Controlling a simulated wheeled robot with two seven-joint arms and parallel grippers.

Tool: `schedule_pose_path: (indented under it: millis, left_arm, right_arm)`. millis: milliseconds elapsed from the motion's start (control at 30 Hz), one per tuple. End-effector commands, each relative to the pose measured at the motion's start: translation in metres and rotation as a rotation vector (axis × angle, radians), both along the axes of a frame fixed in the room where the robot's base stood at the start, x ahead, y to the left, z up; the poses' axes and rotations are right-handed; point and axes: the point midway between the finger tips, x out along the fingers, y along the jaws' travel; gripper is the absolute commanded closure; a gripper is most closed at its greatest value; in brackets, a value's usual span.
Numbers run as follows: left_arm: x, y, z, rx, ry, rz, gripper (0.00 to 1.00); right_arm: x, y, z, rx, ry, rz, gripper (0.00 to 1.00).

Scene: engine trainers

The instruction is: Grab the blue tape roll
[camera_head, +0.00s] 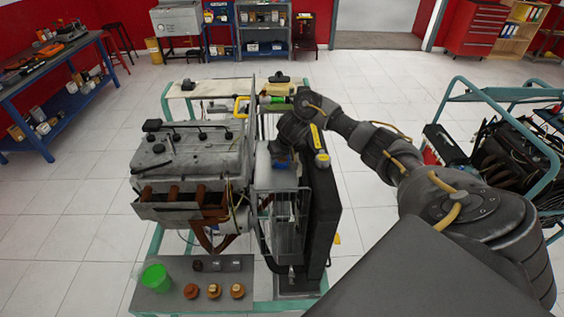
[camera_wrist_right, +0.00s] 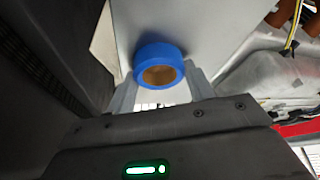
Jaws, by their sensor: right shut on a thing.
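The blue tape roll (camera_wrist_right: 160,50) with its brown core shows in the right wrist view, between the pale fingers of my right gripper (camera_wrist_right: 163,88). The fingers are shut on it, and a light grey surface lies behind it. In the head view my right gripper (camera_head: 284,152) points down at the engine trainer, between the engine block (camera_head: 185,160) and the black radiator (camera_head: 323,215). A small blue patch of the tape roll (camera_head: 282,164) shows just under it, partly hidden. My left gripper is not in view.
The radiator stands close to the right of my gripper, with the engine to its left. Another trainer frame (camera_head: 505,95) stands to the right. Open tiled floor lies left.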

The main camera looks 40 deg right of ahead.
Motion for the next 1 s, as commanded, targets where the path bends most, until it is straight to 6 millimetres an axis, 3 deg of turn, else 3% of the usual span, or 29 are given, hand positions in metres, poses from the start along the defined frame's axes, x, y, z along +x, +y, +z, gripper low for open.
schedule_pose_path:
  millis: [367, 1000]
  left_arm:
    - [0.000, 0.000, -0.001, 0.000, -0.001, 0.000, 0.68]
    - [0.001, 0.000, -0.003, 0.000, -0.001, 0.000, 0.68]
  right_arm:
    - [0.001, 0.000, 0.006, -0.001, -0.003, 0.001, 0.69]
    - [0.001, -0.001, 0.084, -0.002, -0.005, 0.000, 0.69]
